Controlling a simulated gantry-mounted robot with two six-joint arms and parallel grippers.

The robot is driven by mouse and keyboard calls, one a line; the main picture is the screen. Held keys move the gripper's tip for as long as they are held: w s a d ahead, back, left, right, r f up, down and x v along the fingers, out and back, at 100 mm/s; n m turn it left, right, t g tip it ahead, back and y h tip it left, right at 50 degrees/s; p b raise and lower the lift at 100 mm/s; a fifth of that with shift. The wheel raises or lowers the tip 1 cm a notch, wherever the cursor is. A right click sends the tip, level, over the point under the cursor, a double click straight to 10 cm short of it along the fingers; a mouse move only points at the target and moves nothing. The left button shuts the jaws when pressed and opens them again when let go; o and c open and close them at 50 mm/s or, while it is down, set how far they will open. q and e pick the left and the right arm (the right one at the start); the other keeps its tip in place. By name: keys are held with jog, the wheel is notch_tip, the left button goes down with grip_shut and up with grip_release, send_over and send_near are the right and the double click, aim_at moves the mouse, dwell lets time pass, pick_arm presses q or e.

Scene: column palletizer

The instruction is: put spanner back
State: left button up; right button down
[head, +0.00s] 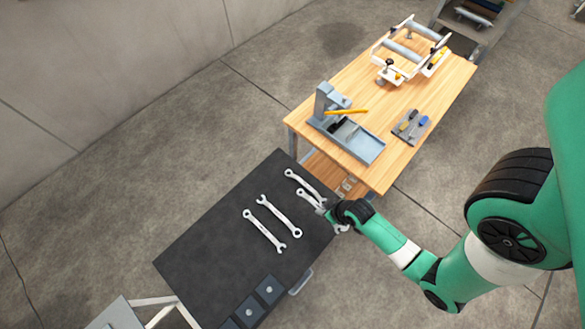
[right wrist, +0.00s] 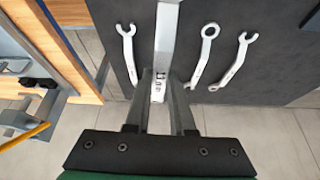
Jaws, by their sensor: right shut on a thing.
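My right gripper (head: 323,209) is over the right edge of the black tabletop (head: 205,250), shut on a silver spanner (right wrist: 167,40). In the right wrist view the held spanner sits between the two fingers (right wrist: 165,100) and runs out past the top of the picture; my gripper hides part of it in the head view. Three other spanners lie apart on the black top: one at the back (head: 303,183), one in the middle (head: 280,217) and one nearer the front (head: 264,230). The gap between the held spanner and the tabletop is unclear. My left gripper is out of view.
A wooden workbench (head: 440,100) adjoins behind. Small dark bins (head: 268,290) sit at the black top's front corner. Its left part is bare.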

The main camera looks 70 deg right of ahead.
jog(key=shift+s+a+r+n, duration=0.4)
jog(key=shift+s+a+r, duration=0.25)
jog(key=shift+a+r, duration=0.1)
jog(key=w+d+f+b, duration=0.1)
jog(key=w+f+b, duration=0.1)
jog(key=w+f, duration=0.1)
jog(key=w+d+f+b, duration=0.2)
jog(key=w+f, duration=0.1)
jog(key=w, duration=0.1)
jog(key=w+d+f+b, duration=0.1)
jog(key=w+f+b, duration=0.1)
jog(key=w+f, duration=0.1)
jog(key=shift+w+d, duration=0.4)
jog(key=shift+w, duration=0.3)
jog(key=shift+w+d+f+b, duration=0.2)
jog(key=shift+w+b, duration=0.1)
jog(key=shift+b, duration=0.15)
jog(key=shift+w, duration=0.15)
jog(key=shift+s+a+b+x, duration=0.1)
jog(key=shift+s+b+x, duration=0.1)
jog(key=shift+b+x, duration=0.55)
jog(key=shift+s+a+b+x, duration=0.15)
jog(key=shift+b+x, duration=0.15)
jog(key=shift+x, duration=0.85)
jog(key=shift+f, duration=0.25)
jog(key=c, duration=0.8)
grip_release()
jog(key=shift+o, duration=0.2)
